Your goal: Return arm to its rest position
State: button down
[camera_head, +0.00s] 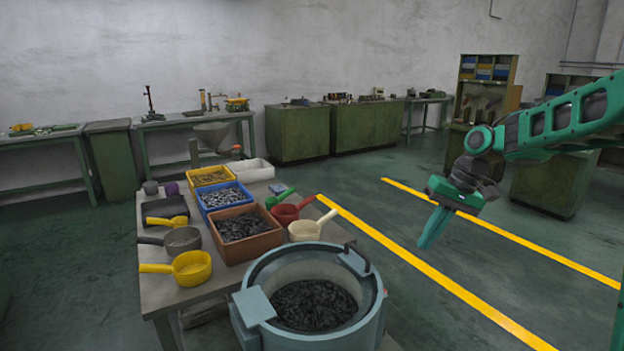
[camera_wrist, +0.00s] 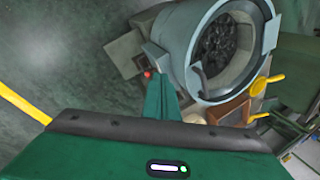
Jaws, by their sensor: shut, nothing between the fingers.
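My gripper (camera_head: 432,232) hangs at the end of my green arm on the right side of the head view. It points down over the floor, to the right of the worktable and the round drum, touching neither. Its fingers are together with nothing between them. In the wrist view the closed green fingers (camera_wrist: 161,98) stick up from the gripper body, with the drum (camera_wrist: 190,62) beyond them.
A blue-grey drum (camera_head: 371,318) full of dark parts stands at the front. Behind it a worktable (camera_head: 158,290) holds an orange bin (camera_head: 258,251), a blue bin (camera_head: 215,212) and several scoops. Yellow floor lines (camera_head: 420,265) cross open floor. Green cabinets (camera_head: 297,132) line the wall.

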jog(key=s+d+f+m+h, duration=0.1)
jog(key=s+d, duration=0.3)
jog(key=s, duration=0.8)
jog(key=s+d+f+m+h, duration=0.1)
jog(key=s+d+m, duration=0.2)
jog(key=s, duration=0.9)
jog(key=s+d+f+m+h, duration=0.1)
jog(key=s+d, duration=0.4)
jog(key=s, duration=0.7)
jog(key=shift+s+m+h, duration=0.15)
jog(key=shift+m+h, duration=0.35)
jog(key=shift+f+g, duration=0.1)
jog(key=shift+g, duration=0.2)
